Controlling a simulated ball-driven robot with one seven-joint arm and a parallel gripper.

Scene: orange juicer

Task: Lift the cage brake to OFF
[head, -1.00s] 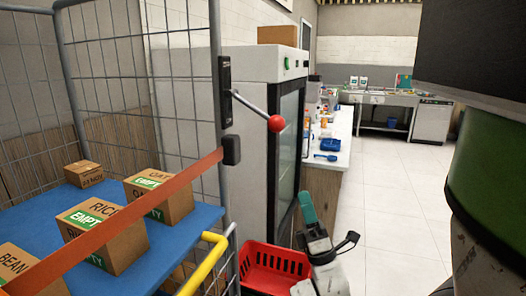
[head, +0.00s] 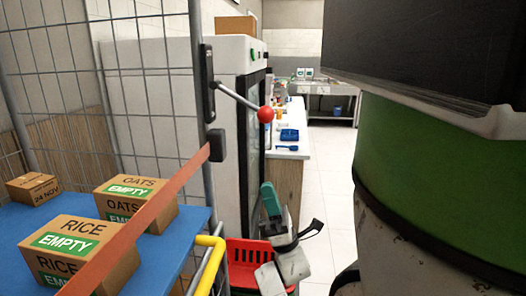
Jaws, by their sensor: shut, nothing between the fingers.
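The cage brake is a lever with a red ball knob (head: 265,114) on a grey rod (head: 238,100). The rod slopes down to the right from a black bracket (head: 207,84) on the cage post. My gripper (head: 268,190), with green fingers, is below the knob and apart from it. It is shut and empty, pointing up. The wire cage (head: 60,60) fills the left of the head view. No ON or OFF marking is readable.
An orange strap (head: 150,215) runs from a black buckle across the cage front. Boxes marked EMPTY, such as the rice box (head: 75,250), stand on a blue shelf (head: 30,222). A yellow handle (head: 208,262) and red basket (head: 245,255) are low. A fridge (head: 160,110) stands behind.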

